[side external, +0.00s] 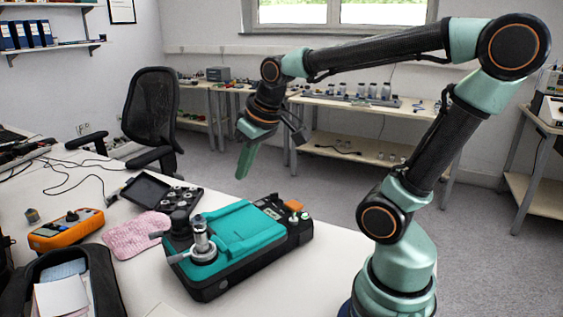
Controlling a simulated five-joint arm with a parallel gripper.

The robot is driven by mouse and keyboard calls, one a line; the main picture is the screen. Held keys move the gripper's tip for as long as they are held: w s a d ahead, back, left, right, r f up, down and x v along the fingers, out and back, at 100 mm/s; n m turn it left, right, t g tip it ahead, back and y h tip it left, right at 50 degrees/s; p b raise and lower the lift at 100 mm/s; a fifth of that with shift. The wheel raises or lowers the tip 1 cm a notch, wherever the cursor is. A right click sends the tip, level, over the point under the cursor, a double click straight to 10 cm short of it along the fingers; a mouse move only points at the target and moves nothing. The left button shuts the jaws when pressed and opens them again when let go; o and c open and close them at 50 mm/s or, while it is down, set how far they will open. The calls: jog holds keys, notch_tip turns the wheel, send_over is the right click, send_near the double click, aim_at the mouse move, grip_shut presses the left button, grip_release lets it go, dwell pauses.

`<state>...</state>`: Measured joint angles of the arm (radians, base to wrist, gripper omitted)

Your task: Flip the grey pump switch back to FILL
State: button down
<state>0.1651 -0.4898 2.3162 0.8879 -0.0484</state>
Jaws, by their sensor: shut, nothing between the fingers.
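A teal and black calibrator unit (250,232) lies on the white table, left of my arm's base. Its near left end carries a silver upright fitting (203,243) and a black knob (180,222), with small light-grey lever-like parts (176,258) sticking out to the left. I cannot tell which grey part is the pump switch, nor its position; no FILL lettering is readable. My gripper (243,165) is shut and empty, pointing down. It appears in the air above the unit, touching nothing.
A pink cloth (137,235), an orange meter (67,230), an open black case (160,192) and a black bag (97,277) crowd the table left of the unit. Bare table (315,278) shows between the unit and my base. An office chair (152,110) stands behind.

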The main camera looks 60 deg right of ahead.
jog(key=w+d+f+m+g, duration=0.1)
jog(key=w+d, duration=0.2)
jog(key=d, duration=0.5)
jog(key=m+g, duration=0.1)
jog(key=m, duration=0.1)
send_over(257, 203)
jog(key=s, duration=0.4)
jog(key=f, duration=0.4)
jog(key=shift+w+a+h, duration=0.15)
jog(key=shift+a+h, duration=0.05)
jog(key=shift+h, duration=0.2)
jog(key=x, duration=0.4)
jog(key=a+x, duration=0.1)
jog(key=x, duration=0.7)
jog(key=shift+a+f, duration=0.25)
jog(key=shift+f, duration=0.7)
jog(key=shift+a+f, duration=0.1)
